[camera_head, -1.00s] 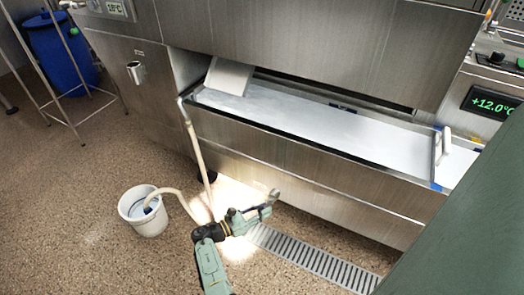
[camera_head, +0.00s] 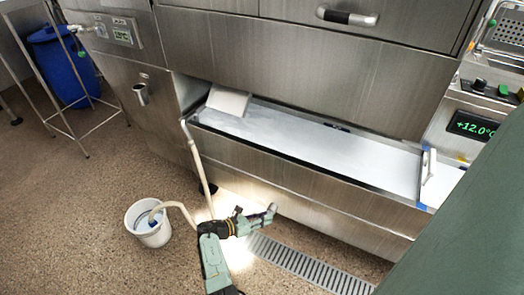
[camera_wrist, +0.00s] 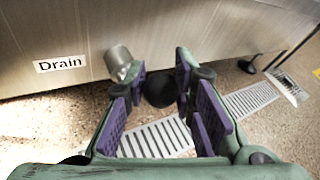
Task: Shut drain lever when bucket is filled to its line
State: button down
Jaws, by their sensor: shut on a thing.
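The white bucket (camera_head: 156,239) stands on the floor at the left in the head view, with a pale hose (camera_head: 186,213) ending inside it. Its fill line and liquid level are too small to read. My gripper (camera_head: 262,216) is low in front of the steel machine. In the wrist view, my gripper (camera_wrist: 160,85) has its purple-padded fingers on either side of a dark round knob (camera_wrist: 160,92), apparently the drain lever's end, and is shut on it. A metal stub (camera_wrist: 119,60) sits beside the left finger, right of the "Drain" label (camera_wrist: 60,64).
A floor grate (camera_head: 305,265) runs below the machine. A long trough (camera_head: 320,150) of pale liquid is above my gripper. A blue barrel (camera_head: 62,68) and metal stand are at the back left. The speckled floor around the bucket is clear.

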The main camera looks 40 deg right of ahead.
jog(key=shift+w+d+r+n+y+p, duration=0.1)
jog(key=shift+d+r+n+y+p, duration=0.35)
jog(key=shift+y+p, duration=0.4)
jog(key=shift+w+d, duration=0.2)
jog(key=shift+d, duration=0.05)
jog(key=shift+w+d+r, duration=0.15)
jog(key=shift+w+r, duration=0.05)
dwell(0.5)
jog(key=c, duration=1.3)
grip_release()
jog(key=shift+s, duration=0.1)
jog(key=shift+c, duration=0.2)
jog(key=shift+f, duration=0.1)
jog(key=v, duration=1.2)
